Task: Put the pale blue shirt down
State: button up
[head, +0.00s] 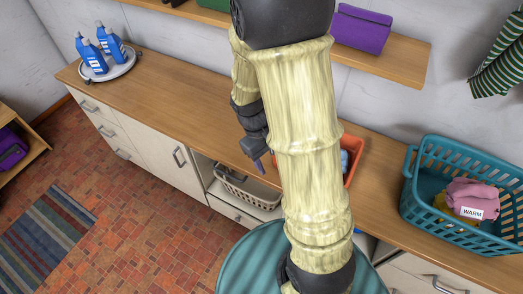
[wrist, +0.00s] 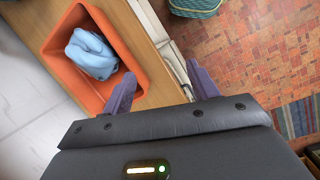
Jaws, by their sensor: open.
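The pale blue shirt (wrist: 91,53) lies crumpled inside an orange tub (wrist: 60,84) on the wooden counter, in the wrist view. In the head view only a small bit of the shirt (head: 345,160) shows beside my arm, with part of the orange tub's rim (head: 355,163). My gripper (wrist: 163,88) is open and empty, its two purple fingers spread apart. The left finger overlaps the tub's edge in the wrist view, and I cannot tell whether it touches. In the head view my gripper (head: 259,167) is partly seen left of my arm.
A teal basket (head: 462,238) with pink and yellow cloths and a "WARM" label stands right on the counter (head: 190,95). Blue bottles stand on a round tray (head: 108,70) at the far left. A beige basket (head: 248,187) sits in an open compartment below. The counter's left stretch is clear.

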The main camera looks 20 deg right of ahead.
jog(key=s+a+r+m+t+y, duration=0.1)
jog(key=a+r+m+t+y, duration=0.1)
jog(key=r, duration=0.4)
jog(key=a+m+t, duration=0.1)
jog(key=t, duration=0.1)
jog(key=shift+s+a+r+m+t, duration=0.15)
jog(key=shift+s+r+m+t, duration=0.25)
